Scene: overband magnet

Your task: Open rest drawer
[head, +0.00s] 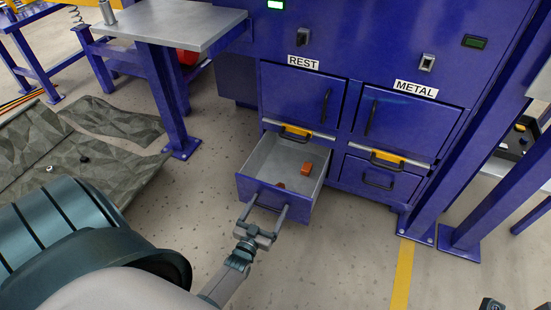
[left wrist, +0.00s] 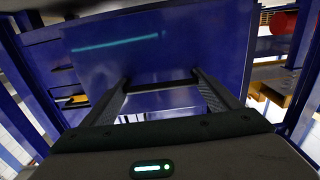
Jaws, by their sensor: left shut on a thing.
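The drawer under the REST label (head: 303,62) is pulled out of the blue cabinet, its grey inside showing. The REST drawer (head: 307,208) holds small orange-brown pieces (head: 306,168). My left gripper (head: 265,212) is at its front, its two fingers spread and shut on the drawer handle (head: 263,205). In the left wrist view, the fingers (left wrist: 160,88) reach to the blue drawer front (left wrist: 160,55), with the dark handle bar between them. Two dark fingertips of my right gripper (head: 517,305) show apart at the bottom right edge; the rest of it is out of view.
The METAL drawer (head: 380,178) on the right is closed. Larger doors with handles (head: 303,95) are above both drawers. A grey table (head: 170,22) on a blue leg stands at the upper left. A blue post (head: 475,130) stands at the right. Floor in front is clear.

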